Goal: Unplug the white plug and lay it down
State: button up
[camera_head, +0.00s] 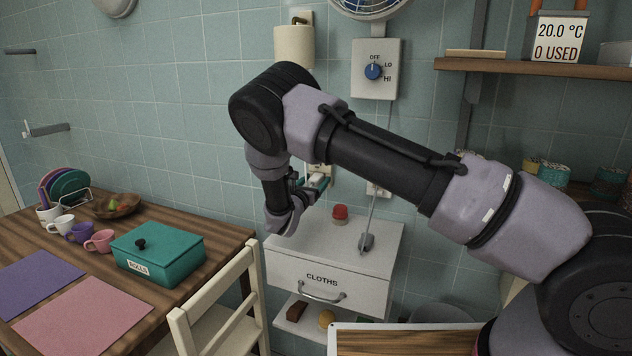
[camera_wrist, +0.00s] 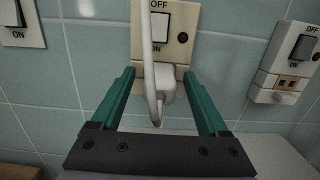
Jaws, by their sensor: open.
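The white plug (camera_wrist: 167,82) sits at the lower part of a cream wall socket plate (camera_wrist: 183,48) with an OFF/ON switch. Its pale cord (camera_wrist: 148,45) hangs in front of the plate and loops down by the plug. My gripper (camera_wrist: 159,70) is open, with one teal finger on each side of the plug and a gap on both sides. In the head view my gripper (camera_head: 310,183) is at the tiled wall above the white drawer cabinet, beside the socket. There my wrist partly hides the plug and plate.
Another socket plate (camera_wrist: 287,59) is to the right and a switch plate (camera_wrist: 22,24) to the left. Below, the cabinet top (camera_head: 300,234) holds a red button-like object (camera_head: 340,214) and a grey corded object (camera_head: 366,242); its front left is clear. A chair (camera_head: 222,305) stands left.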

dwell(0.5)
grip_shut()
jog(key=shift+s, duration=0.1)
jog(key=shift+v, duration=2.95)
